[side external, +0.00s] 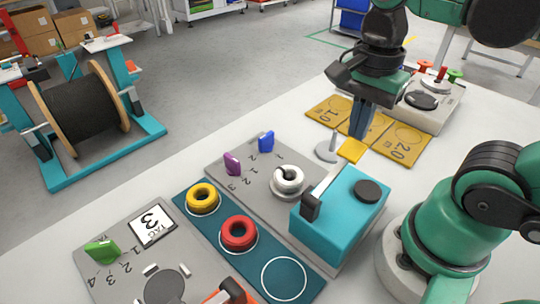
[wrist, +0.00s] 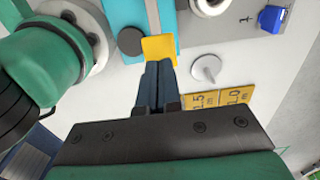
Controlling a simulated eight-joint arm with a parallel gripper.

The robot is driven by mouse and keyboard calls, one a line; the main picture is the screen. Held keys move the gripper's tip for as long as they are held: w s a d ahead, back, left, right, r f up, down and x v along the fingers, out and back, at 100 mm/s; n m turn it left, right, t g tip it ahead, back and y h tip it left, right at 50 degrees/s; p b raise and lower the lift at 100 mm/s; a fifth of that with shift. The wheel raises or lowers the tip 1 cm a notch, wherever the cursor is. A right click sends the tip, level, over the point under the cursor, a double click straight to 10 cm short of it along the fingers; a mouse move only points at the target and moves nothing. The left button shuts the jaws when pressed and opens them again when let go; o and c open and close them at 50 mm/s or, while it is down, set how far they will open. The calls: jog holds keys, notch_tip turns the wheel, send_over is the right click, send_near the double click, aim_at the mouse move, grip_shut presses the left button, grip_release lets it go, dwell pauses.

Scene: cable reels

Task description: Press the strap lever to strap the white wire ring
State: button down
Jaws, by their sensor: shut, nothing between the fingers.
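The white wire ring (side external: 289,177) lies on a round seat on the grey panel, beside the teal strapping box (side external: 345,215). The strap lever is a grey bar over the box that ends in a yellow paddle (side external: 351,150). The paddle also shows in the wrist view (wrist: 159,47). My gripper (side external: 359,134) points down, its fingers together and empty, just by the paddle. In the wrist view its fingertips (wrist: 158,66) overlap the paddle's near edge. I cannot tell whether they touch it. Part of the white ring's seat shows at the wrist view's top edge.
A grey post on a round base (side external: 328,150) stands close left of the paddle. Yellow marked plates (side external: 328,110) lie behind. A yellow ring (side external: 203,196) and a red ring (side external: 239,231) lie on the teal strip. A black cable reel (side external: 85,110) stands far left.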

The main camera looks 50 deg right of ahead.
aim_at(353, 147)
jog(key=shift+f, duration=0.1)
jog(key=shift+f, duration=3.5)
jog(key=shift+r, duration=0.1)
notch_tip(353, 147, up, 12)
